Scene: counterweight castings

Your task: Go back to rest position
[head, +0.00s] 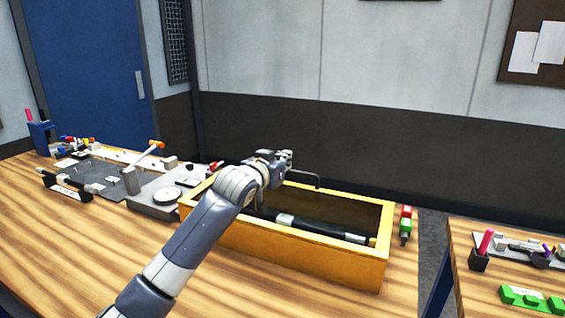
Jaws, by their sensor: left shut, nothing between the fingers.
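My left arm reaches in from the bottom left. My left gripper (287,158) is above the back part of a yellow-orange open box (300,252) and is shut and empty. A long dark cylinder (325,230) with a pale band lies inside the box, apart from the gripper. A thin dark bent bar (305,174) shows just right of the gripper at the box's back; whether it touches the gripper I cannot tell. My forearm hides part of the box's left end. My right gripper is not in view.
The wooden table (80,255) is clear at the front left. A grey fixture board (105,178) with small parts stands behind, left of the box. Red and green pieces (405,225) sit at its right. A second table (480,290) stands right, across a gap.

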